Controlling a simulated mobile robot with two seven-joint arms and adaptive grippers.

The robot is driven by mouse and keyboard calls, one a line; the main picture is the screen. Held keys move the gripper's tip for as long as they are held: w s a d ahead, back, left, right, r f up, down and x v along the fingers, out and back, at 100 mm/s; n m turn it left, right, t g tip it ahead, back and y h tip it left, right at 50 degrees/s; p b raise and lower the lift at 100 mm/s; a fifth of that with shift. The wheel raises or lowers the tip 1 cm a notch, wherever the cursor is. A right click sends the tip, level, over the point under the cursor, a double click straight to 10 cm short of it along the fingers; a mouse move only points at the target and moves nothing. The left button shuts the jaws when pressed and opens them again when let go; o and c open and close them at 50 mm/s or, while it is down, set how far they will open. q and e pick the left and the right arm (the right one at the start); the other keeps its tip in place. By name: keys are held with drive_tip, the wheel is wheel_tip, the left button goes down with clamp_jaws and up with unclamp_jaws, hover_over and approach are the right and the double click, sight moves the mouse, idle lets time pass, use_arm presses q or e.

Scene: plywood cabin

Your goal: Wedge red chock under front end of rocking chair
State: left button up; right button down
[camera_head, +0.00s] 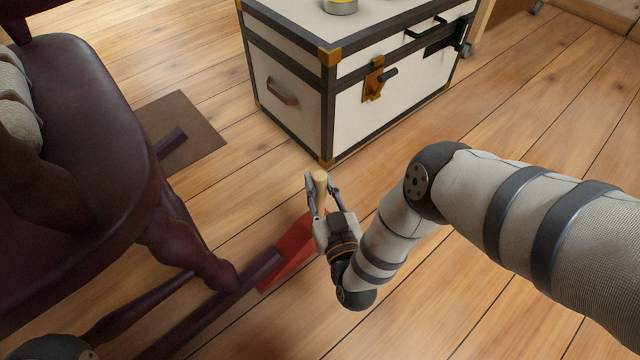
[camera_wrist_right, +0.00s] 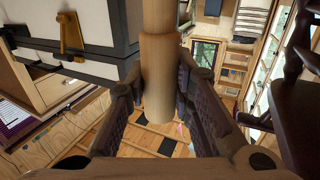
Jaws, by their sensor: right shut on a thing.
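The dark red-brown rocking chair (camera_head: 85,140) stands at the left. The front end of its near runner (camera_head: 250,278) reaches toward the picture's middle. The red chock (camera_head: 291,256) lies low against that runner end, partly hidden by the runner and my gripper. I cannot tell whether it is under the runner or only beside it. My right gripper (camera_head: 322,184) is shut on a pale wooden handle (camera_head: 320,177), which also shows between the fingers in the right wrist view (camera_wrist_right: 157,75). Where the handle meets the chock is hidden. My left gripper is out of view.
A white trunk (camera_head: 290,90) with dark edges and brass corners stands behind my right gripper, with a tin (camera_head: 340,6) on top. A flat brown mat (camera_head: 190,125) lies beyond the chair. The plank floor to the right is clear apart from my arm.

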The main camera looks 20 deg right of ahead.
drive_tip(key=shift+a, duration=0.35)
drive_tip(key=c, duration=1.3)
unclamp_jaws()
drive_tip(key=shift+s, duration=0.1)
